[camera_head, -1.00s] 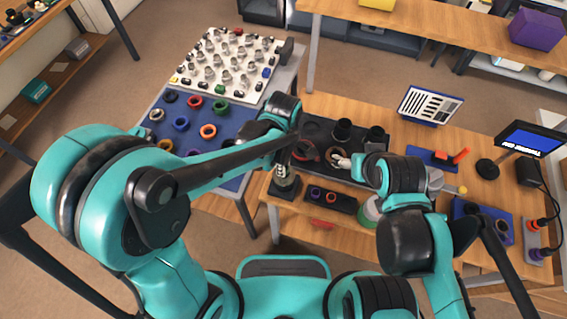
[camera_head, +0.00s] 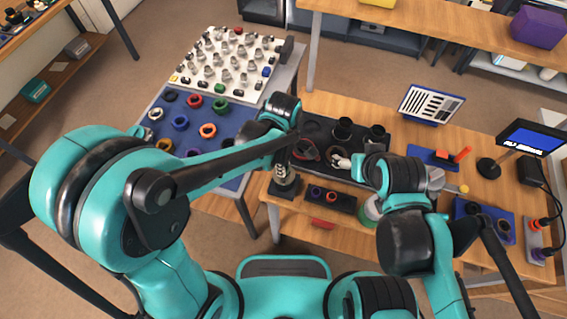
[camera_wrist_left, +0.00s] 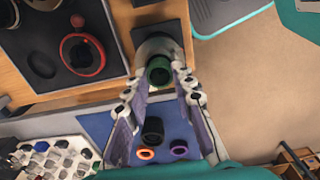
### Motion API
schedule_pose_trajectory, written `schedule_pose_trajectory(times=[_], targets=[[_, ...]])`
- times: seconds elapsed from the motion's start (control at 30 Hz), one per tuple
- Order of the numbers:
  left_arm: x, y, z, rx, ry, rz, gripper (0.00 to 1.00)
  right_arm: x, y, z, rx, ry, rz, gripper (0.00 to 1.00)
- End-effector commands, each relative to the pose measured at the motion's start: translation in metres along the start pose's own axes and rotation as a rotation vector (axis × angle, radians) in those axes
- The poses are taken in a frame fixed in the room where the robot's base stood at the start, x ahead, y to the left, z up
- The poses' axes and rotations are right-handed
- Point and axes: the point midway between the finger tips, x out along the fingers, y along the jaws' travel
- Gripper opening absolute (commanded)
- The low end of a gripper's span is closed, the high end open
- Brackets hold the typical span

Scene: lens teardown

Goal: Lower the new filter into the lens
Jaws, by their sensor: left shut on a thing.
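My left gripper (camera_head: 284,180) points down over a black square stand (camera_head: 285,192) at the near left of the workbench. In the left wrist view its fingertips (camera_wrist_left: 158,78) are closed around a small dark green ring, the filter (camera_wrist_left: 158,70). A pale grey round rim, likely the lens (camera_wrist_left: 158,44), shows just beyond the filter on the black stand. I cannot tell whether the filter touches it. In the head view my gripper hides both. My right gripper (camera_head: 342,161) is over the dark mat; its fingers are too small to read.
A blue mat (camera_head: 222,155) with several rings and a white parts board (camera_head: 243,33) are at left. A screen (camera_head: 530,138) stands at right.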

Motion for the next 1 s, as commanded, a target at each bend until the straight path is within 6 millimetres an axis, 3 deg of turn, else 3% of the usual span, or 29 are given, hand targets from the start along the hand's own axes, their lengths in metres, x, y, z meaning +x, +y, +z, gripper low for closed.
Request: schedule_pose_trajectory(times=[1.0], targets=[[0.0058,0.0001,0.0,0.0,0.0,0.0,0.11,0.0047,0.0,0.0033,0.0,0.0,0.0,0.75]])
